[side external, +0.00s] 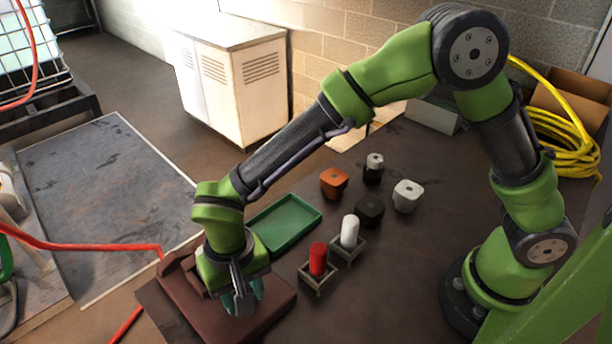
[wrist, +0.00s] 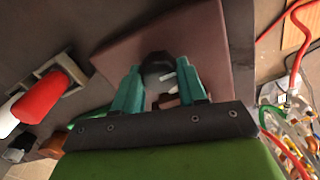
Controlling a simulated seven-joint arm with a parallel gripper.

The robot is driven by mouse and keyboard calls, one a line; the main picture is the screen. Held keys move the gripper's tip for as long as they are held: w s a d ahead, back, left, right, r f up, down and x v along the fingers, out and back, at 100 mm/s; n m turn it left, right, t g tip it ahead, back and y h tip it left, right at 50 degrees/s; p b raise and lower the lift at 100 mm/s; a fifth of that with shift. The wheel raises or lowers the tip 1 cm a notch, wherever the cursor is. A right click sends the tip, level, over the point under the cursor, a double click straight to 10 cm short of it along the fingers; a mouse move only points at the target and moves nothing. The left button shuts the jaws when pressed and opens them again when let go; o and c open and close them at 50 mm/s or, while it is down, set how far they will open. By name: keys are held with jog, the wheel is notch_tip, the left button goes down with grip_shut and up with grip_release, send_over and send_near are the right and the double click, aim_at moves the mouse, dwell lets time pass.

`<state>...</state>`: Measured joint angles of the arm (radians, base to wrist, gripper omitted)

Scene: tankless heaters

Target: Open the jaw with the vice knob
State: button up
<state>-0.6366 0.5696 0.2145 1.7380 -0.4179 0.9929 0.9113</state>
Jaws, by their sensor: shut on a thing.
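The vice is a brown-red block with a flat base (side external: 268,318) at the table's front left corner, and its raised jaw part (side external: 180,275) stands at the left. The base also shows in the wrist view (wrist: 125,52). My gripper (side external: 243,300) points down over the base. In the wrist view, my gripper's teal fingers (wrist: 160,88) stand on either side of a dark round knob (wrist: 156,62) with a pale part on it. The fingers are shut on this knob. My gripper and arm hide much of the vice, so the jaw gap cannot be judged.
A green tray (side external: 290,222) lies behind the vice. A red cylinder (side external: 318,258) and a white cylinder (side external: 350,230) stand in small holders to the right. Orange (side external: 334,182), black (side external: 369,211) and white (side external: 407,196) blocks stand farther back. The table's front edge is close.

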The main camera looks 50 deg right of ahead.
jog(key=n, duration=0.4)
jog(key=shift+r+n, duration=0.1)
jog(key=shift+n, duration=0.3)
jog(key=n, duration=0.3)
jog(key=shift+n, duration=0.3)
jog(key=n, duration=0.4)
jog(key=shift+n, duration=2.2)
jog(key=o, duration=1.1)
jog(key=shift+c, duration=0.2)
